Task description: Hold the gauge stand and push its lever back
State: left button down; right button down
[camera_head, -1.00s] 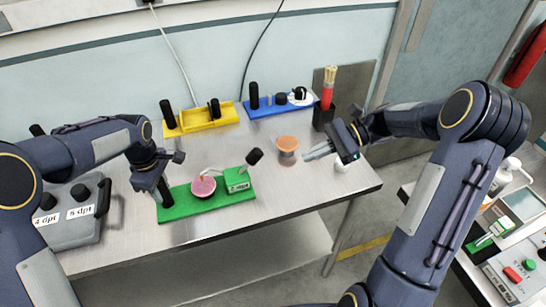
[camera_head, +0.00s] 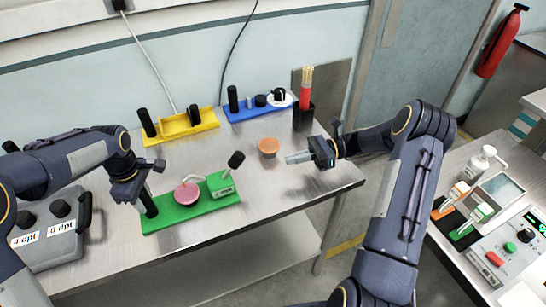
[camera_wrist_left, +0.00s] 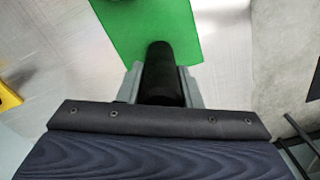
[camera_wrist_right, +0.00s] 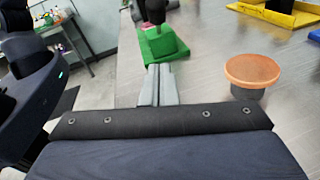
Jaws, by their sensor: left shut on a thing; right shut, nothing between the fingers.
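The gauge stand is a green base (camera_head: 190,212) on the steel table, with a pink round dish (camera_head: 187,193), a green block (camera_head: 221,186) and a black-knobbed lever (camera_head: 236,160) that leans up and right. My left gripper (camera_head: 146,192) is shut on the black post (camera_wrist_left: 160,75) at the stand's left end. My right gripper (camera_head: 290,158) is shut and empty, to the right of the lever and apart from it. In the right wrist view its fingers (camera_wrist_right: 158,72) point toward the green block (camera_wrist_right: 163,46) and the black knob above it.
An orange-topped round piece (camera_head: 268,147) stands just behind my right gripper. Yellow (camera_head: 185,124) and blue (camera_head: 258,109) stands and a black holder with red sticks (camera_head: 303,115) are at the back. A grey case (camera_head: 48,235) is at the left. The table's front right is clear.

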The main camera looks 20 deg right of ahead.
send_near(232, 167)
jog(key=f, duration=0.1)
jog(key=w+f, duration=0.1)
jog(key=f, duration=0.2)
jog(key=shift+w+a, duration=0.15)
jog(key=shift+a, duration=0.2)
jog(key=shift+w+a+r, duration=0.3)
jog(key=shift+a+r, duration=0.5)
jog(key=shift+w+a+r, duration=0.2)
jog(key=shift+a+r, duration=0.15)
jog(key=shift+a, duration=0.05)
jog(key=shift+r, duration=0.1)
